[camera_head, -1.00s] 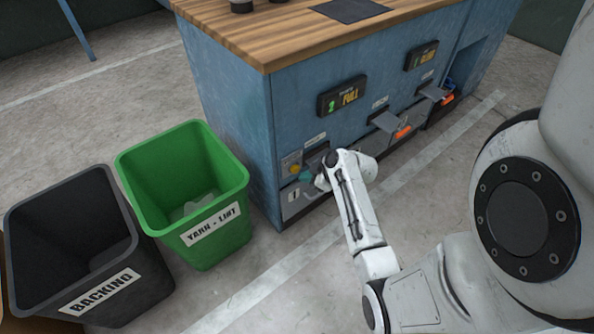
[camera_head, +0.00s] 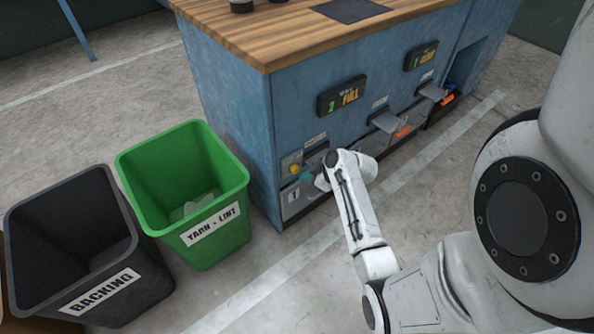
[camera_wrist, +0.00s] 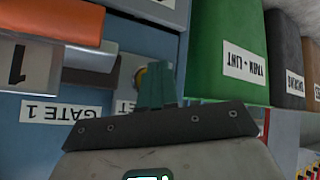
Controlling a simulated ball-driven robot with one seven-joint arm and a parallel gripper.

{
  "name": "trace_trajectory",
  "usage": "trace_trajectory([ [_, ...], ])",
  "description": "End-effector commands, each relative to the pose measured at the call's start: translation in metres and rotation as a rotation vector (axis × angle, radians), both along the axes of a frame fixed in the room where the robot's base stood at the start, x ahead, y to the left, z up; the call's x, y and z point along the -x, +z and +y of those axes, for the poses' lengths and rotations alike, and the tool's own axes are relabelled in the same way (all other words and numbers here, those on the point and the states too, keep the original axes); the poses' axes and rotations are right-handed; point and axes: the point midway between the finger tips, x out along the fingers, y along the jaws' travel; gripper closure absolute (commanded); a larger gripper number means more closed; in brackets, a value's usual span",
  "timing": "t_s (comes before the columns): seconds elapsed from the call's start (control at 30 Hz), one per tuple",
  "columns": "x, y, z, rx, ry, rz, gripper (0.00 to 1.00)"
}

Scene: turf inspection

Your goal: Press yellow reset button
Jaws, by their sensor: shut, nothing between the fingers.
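The yellow reset button (camera_head: 294,169) sits on the lower left of the blue cabinet's front, beside the gate 1 label. In the wrist view the yellow button (camera_wrist: 168,72) shows just behind my fingertips and is partly hidden by them. My gripper (camera_wrist: 157,84) has teal fingers that are shut with nothing between them. In the head view my gripper (camera_head: 306,175) is close to the button, on its right. I cannot tell whether the fingertips touch it.
A green bin (camera_head: 192,205) marked yarn and lint and a black bin (camera_head: 100,262) marked backing stand left of the cabinet (camera_head: 235,130). Grey flaps (camera_head: 386,122) jut out on the cabinet's right side. Floor in front is clear.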

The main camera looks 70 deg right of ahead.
Motion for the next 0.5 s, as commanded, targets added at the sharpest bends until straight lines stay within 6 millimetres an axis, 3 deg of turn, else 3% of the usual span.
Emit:
trace_trajectory([
  [0.5,-0.0072,0.0002,-0.0045,0.0,0.0,0.0,1.0],
])
